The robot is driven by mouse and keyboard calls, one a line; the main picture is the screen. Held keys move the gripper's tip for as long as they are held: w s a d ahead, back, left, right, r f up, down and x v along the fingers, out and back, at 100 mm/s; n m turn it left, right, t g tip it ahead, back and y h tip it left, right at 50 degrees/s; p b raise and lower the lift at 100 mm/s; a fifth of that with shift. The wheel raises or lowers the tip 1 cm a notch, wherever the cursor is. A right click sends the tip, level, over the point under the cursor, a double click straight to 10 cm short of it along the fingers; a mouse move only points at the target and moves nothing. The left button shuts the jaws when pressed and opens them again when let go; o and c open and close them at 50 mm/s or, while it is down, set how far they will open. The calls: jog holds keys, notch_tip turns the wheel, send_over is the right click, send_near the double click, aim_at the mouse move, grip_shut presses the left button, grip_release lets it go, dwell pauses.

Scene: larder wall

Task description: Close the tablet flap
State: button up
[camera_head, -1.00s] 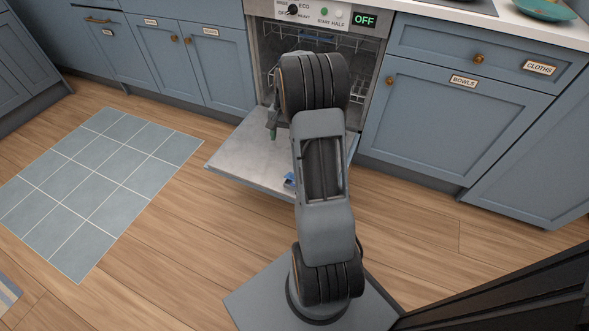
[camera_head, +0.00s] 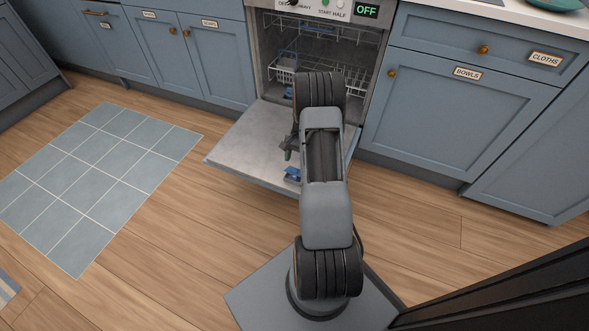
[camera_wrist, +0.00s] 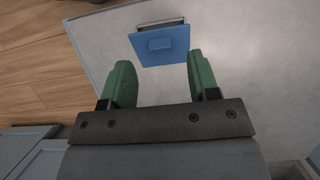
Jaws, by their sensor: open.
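The tablet flap (camera_wrist: 160,46) is a blue square plate with a small raised block, on the inside of the lowered dishwasher door (camera_wrist: 225,30). It stands tilted open, with a pale recess edge showing behind it. In the head view the blue flap (camera_head: 293,174) is partly hidden by my arm. My gripper (camera_wrist: 160,75) is open and empty in the wrist view, its two green fingers apart with the flap beyond and between their tips. I see no contact. In the head view my gripper (camera_head: 289,150) is above the door, mostly hidden by my arm.
The dishwasher door (camera_head: 235,150) lies lowered in front of the open tub, where wire racks (camera_head: 285,75) show. Blue cabinets (camera_head: 455,100) flank it. The wooden floor (camera_head: 185,225) and tiled mat (camera_head: 95,180) at left are clear.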

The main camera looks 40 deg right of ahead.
aim_at(292, 173)
jog(key=shift+b+x, duration=0.45)
jog(key=shift+x, duration=1.35)
jog(key=shift+c, duration=0.4)
jog(key=c, duration=0.8)
jog(key=shift+s+a+f+t+h+p, duration=0.2)
jog(key=shift+a+t+h+p, duration=0.2)
jog(key=shift+h, duration=0.4)
jog(key=shift+c, duration=0.2)
jog(key=shift+s+a+f+t+h, duration=0.15)
jog(key=shift+a+f+t+h, duration=0.1)
jog(key=shift+t+h, duration=0.25)
jog(key=shift+s+a+f+t+h+b, duration=0.1)
jog(key=shift+a+f+t+h+b, duration=0.15)
jog(key=shift+h+b, duration=0.25)
jog(key=shift+a+f+t+h+b, duration=0.1)
jog(key=shift+f+t+h+b, duration=0.05)
jog(key=shift+f+h+b, duration=0.3)
jog(key=shift+h+b, duration=0.4)
jog(key=shift+h, duration=0.05)
jog(key=shift+s, duration=0.1)
